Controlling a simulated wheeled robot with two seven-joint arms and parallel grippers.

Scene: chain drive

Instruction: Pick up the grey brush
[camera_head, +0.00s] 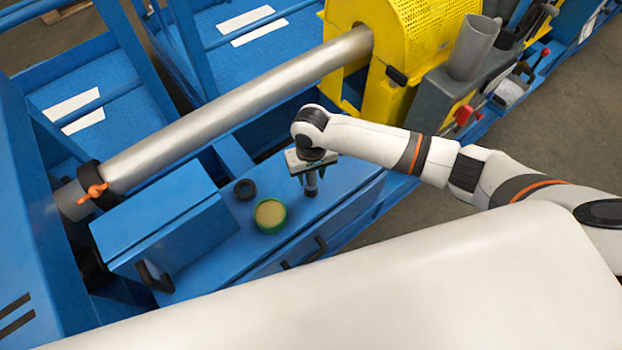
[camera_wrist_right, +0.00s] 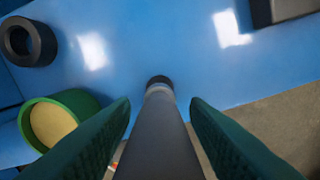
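The grey brush (camera_wrist_right: 158,135) shows in the right wrist view as a dark grey shaft with a lighter band and a dark far end. It lies between the two green fingers of my right gripper (camera_wrist_right: 160,103). Narrow gaps show on both sides near the fingertips, so the fingers look open around it. In the head view my right gripper (camera_head: 311,178) points down over the blue cabinet top, with the brush's lower end (camera_head: 311,190) just below it. The brush looks upright; I cannot tell whether it touches the surface. My left gripper is out of view.
A green pot (camera_head: 270,215) with tan contents and a black ring (camera_head: 245,189) stand left of the gripper on the blue cabinet (camera_head: 225,250). A blue box (camera_head: 160,235) stands further left. A long metal shaft (camera_head: 230,105) and yellow guard (camera_head: 420,40) lie behind.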

